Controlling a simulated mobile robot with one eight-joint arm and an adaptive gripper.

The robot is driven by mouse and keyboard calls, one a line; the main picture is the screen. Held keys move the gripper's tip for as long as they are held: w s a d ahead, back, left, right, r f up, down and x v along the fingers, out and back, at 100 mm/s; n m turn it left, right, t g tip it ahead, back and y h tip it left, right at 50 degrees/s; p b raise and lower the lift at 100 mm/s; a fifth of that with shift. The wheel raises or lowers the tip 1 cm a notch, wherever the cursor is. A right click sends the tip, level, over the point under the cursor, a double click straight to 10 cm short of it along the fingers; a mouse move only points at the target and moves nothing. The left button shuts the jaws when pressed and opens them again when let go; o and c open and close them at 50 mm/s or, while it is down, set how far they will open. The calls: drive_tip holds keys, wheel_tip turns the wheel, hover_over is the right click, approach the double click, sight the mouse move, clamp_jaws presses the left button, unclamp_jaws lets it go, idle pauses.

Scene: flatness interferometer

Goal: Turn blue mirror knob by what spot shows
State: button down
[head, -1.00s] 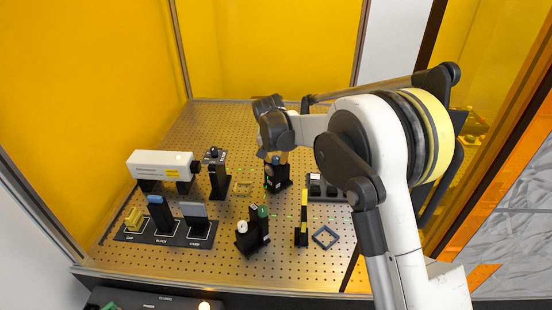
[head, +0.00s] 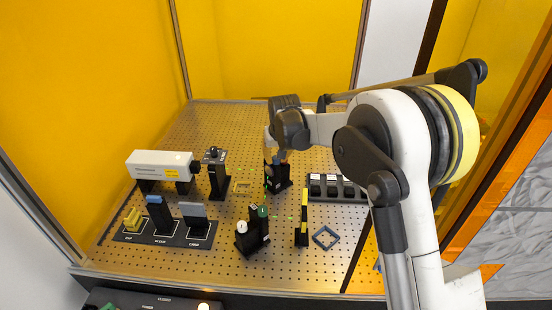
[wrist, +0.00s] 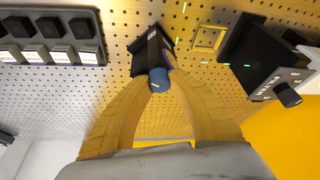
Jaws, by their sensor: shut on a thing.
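The blue mirror knob (wrist: 159,79) sits on a black mirror mount (wrist: 152,50) in the wrist view. My gripper (wrist: 159,84) has its two yellow fingers closed around the knob from both sides. In the head view the mount (head: 278,178) stands mid-board, and my gripper (head: 278,156) reaches down to its top, largely hiding the knob. Green beam dashes (wrist: 222,65) show beside the mount in the wrist view. In the head view green marks also show near a yellow-and-black post (head: 304,215). I cannot make out where the spot lies.
A second mount with green and white knobs (head: 254,230) stands in front. A white laser box (head: 160,166) and a black post (head: 217,175) are at left. A labelled rack (head: 165,234), a blue square frame (head: 326,237) and a black tray (head: 335,188) stand on the perforated board.

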drive_tip(key=c, duration=1.2)
unclamp_jaws()
drive_tip(key=v, duration=1.2)
drive_tip(key=shift+f, duration=0.1)
